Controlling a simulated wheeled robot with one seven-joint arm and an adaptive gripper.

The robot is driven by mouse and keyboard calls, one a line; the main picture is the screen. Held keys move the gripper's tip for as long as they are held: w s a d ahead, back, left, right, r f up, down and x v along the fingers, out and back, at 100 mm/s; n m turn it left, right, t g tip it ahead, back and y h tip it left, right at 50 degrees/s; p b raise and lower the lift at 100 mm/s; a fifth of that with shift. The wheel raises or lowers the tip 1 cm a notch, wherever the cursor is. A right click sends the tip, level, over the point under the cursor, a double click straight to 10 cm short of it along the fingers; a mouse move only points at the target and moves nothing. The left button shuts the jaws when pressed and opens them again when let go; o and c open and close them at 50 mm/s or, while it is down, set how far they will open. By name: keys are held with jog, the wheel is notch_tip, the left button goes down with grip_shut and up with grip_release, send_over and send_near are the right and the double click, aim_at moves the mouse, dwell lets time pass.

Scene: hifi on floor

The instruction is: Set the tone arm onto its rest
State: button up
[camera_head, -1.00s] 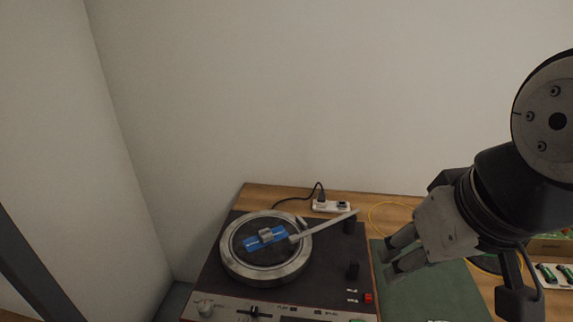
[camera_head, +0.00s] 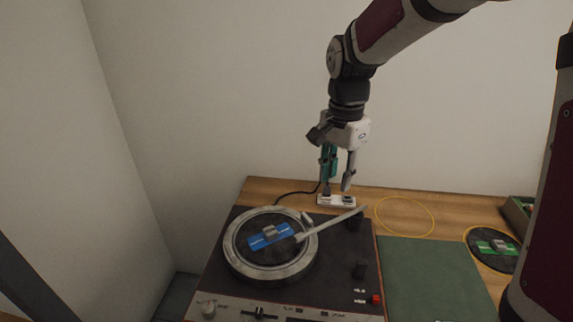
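The record player (camera_head: 342,284) stands on the wooden table with its round platter (camera_head: 241,257) at the left. The pale, straight tone arm (camera_head: 335,222) runs from the upper right of the deck down to the left. Its head end lies over the platter's right part. A dark post (camera_head: 355,222) stands by its upper right end; I cannot tell which part is the rest. My gripper (camera_head: 337,188) points down behind the deck, above the power strip, apart from the tone arm. Its fingers are spread, with nothing seen between them.
A blue piece (camera_head: 270,236) lies on the platter. A white power strip (camera_head: 337,200) with a black cable lies behind the deck. A green mat (camera_head: 432,275), a yellow ring (camera_head: 404,216) and a dark disc with a green piece (camera_head: 494,247) lie to the right.

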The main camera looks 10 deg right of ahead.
aim_at(324, 225)
jog(key=shift+m+g, duration=0.3)
jog(key=shift+m, duration=0.6)
jog(key=w+f, duration=0.1)
jog(key=f, duration=0.4)
jog(key=w+f, duration=0.1)
jog(key=f, duration=0.5)
jog(key=w+f, duration=0.1)
jog(key=f, duration=0.4)
jog(key=shift+w+a+f+p, duration=0.15)
jog(key=shift+a+f+p, duration=0.05)
jog(key=shift+f+p, duration=0.2)
grip_shut()
